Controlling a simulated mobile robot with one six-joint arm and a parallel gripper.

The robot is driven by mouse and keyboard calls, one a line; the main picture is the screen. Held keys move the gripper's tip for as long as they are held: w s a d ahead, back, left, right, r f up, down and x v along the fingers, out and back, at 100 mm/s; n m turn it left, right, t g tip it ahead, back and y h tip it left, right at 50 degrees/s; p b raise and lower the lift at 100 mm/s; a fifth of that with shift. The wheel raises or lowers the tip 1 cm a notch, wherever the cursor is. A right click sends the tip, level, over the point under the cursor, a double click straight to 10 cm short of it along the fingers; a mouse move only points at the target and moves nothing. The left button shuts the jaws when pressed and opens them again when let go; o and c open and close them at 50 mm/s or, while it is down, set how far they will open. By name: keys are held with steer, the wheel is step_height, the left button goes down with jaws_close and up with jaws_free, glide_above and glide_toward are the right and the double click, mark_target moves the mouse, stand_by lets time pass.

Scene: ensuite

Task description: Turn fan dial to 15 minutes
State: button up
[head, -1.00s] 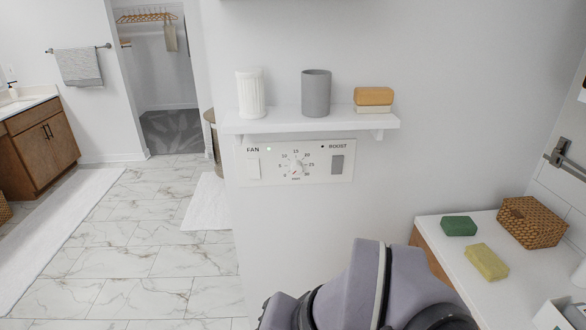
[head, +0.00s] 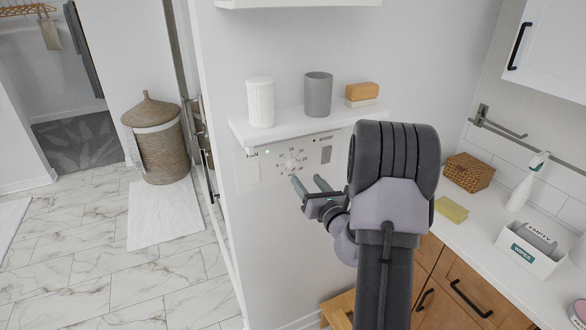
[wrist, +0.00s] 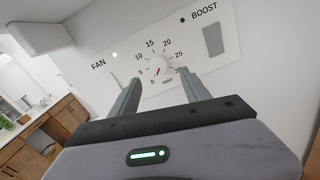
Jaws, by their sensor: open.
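The fan dial (wrist: 160,66) is a small white round knob on a white wall panel (wrist: 120,88), ringed by numbers from 0 to 30 min. A red mark on its lower left points near 0. In the head view the dial (head: 291,161) sits below the shelf. My gripper (wrist: 162,80) is open and empty. Its two fingers point at the panel, one on each side of the dial in the wrist view, and appear apart from the knob. In the head view my gripper (head: 309,183) is just in front of and below the dial.
A white shelf (head: 300,123) juts out above the panel, holding a white cup (head: 260,103), a grey cup (head: 318,96) and stacked soap bars (head: 361,93). A boost switch (wrist: 213,40) is on the panel's right. A counter (head: 480,225) stands at right; open floor lies left.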

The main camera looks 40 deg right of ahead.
mark_target(295, 166)
steer(key=x, duration=0.8)
steer(key=shift+a, duration=0.1)
jaws_close()
